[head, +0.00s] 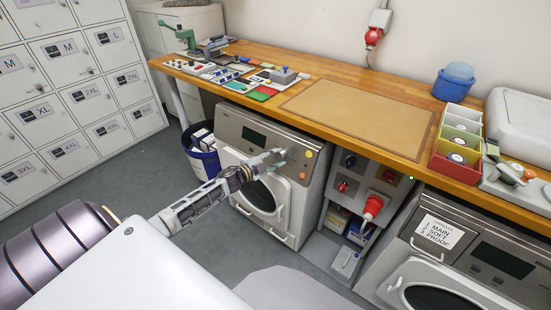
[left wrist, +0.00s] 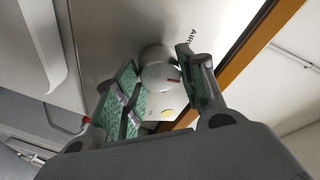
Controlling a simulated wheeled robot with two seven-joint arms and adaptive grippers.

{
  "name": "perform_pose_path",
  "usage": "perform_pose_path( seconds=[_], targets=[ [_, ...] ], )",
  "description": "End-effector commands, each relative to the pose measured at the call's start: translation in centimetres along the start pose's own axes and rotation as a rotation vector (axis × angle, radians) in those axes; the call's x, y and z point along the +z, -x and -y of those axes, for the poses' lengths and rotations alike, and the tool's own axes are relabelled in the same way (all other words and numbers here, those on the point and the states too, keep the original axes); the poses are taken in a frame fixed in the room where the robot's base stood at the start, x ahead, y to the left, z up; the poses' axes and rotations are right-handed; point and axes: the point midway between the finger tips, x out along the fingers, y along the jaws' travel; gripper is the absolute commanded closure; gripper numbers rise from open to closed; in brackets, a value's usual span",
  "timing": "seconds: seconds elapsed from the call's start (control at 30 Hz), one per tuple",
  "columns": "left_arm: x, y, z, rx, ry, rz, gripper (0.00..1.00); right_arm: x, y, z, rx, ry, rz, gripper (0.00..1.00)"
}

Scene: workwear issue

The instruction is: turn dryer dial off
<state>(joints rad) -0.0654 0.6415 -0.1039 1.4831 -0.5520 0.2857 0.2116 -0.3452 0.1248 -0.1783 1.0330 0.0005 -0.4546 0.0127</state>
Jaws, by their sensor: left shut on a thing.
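The dryer (head: 290,225) is a grey front-loading machine under the wooden bench, with a dark display (head: 255,138) and a round door. Its dial (left wrist: 158,75) is a pale round knob with a small red mark, seen in the left wrist view between my fingers. My left gripper (head: 277,156) reaches the dryer's front panel in the head view and is shut on the dial, with green-padded fingers (left wrist: 155,82) on either side. The panel beside the dial carries lettering that begins "AIR". In the head view the gripper mostly hides the dial. My right gripper is not in view.
The wooden bench (head: 225,97) overhangs the panel. A control box with a red plug (head: 373,206) stands right of the dryer, and a blue bin (head: 203,160) stands left.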

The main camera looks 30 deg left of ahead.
Motion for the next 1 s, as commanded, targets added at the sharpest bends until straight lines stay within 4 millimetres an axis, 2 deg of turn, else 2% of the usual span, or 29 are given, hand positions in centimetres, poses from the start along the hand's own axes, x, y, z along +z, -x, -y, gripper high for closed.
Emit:
perform_pose_path(
  seconds=[0.37, 0.4, 0.53, 1.0],
  targets=[
    [0.02, 0.01, -0.11, 0.002, -0.003, 0.0, 0.84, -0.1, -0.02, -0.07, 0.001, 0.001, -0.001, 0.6],
    [0.02, 0.01, -0.11, 0.002, -0.003, 0.0, 0.55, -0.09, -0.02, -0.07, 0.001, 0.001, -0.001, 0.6],
    [0.01, 0.01, -0.09, 0.002, -0.003, 0.0, 0.38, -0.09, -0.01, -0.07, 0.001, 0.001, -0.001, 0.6],
    [0.02, 0.19, -0.05, 0.001, -0.002, 0.0, 0.38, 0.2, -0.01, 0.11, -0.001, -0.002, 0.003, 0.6]
  ],
)
